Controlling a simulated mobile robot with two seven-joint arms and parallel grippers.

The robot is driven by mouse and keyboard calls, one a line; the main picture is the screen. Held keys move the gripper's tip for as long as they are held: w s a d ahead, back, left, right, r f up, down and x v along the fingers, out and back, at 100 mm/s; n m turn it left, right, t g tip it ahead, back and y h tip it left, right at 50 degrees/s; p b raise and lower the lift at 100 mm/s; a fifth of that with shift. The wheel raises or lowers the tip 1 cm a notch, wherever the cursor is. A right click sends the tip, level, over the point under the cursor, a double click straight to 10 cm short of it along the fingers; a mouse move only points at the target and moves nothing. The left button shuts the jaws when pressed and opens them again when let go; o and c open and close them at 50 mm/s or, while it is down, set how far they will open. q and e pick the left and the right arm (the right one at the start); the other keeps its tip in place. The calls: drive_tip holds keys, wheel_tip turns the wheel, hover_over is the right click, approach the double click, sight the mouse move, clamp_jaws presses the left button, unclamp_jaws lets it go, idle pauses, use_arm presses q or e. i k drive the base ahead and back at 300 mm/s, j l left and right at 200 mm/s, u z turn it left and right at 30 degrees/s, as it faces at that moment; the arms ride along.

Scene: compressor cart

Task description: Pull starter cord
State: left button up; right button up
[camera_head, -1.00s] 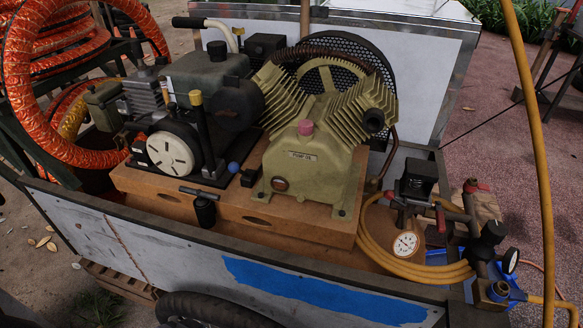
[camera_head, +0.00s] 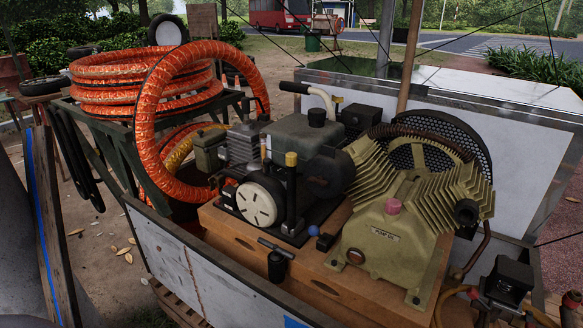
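The engine (camera_head: 290,150) sits on a wooden base in the cart, left of the olive-green pump (camera_head: 400,235). Its round white slotted cover (camera_head: 257,204) faces me. A dark T-shaped handle (camera_head: 276,262) with a grey crossbar is in front of the engine, at the front edge of the wooden base. I cannot make out a cord between the handle and the cover. Neither of my grippers shows in the head view, and nothing touches the engine or the handle.
The cart's side wall (camera_head: 190,262) runs along the front. A yellow-capped post (camera_head: 291,160) stands beside the white cover. A black control box (camera_head: 509,281) is at the lower right.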

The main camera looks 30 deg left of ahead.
sight(242, 179)
drive_tip(key=u, duration=1.3)
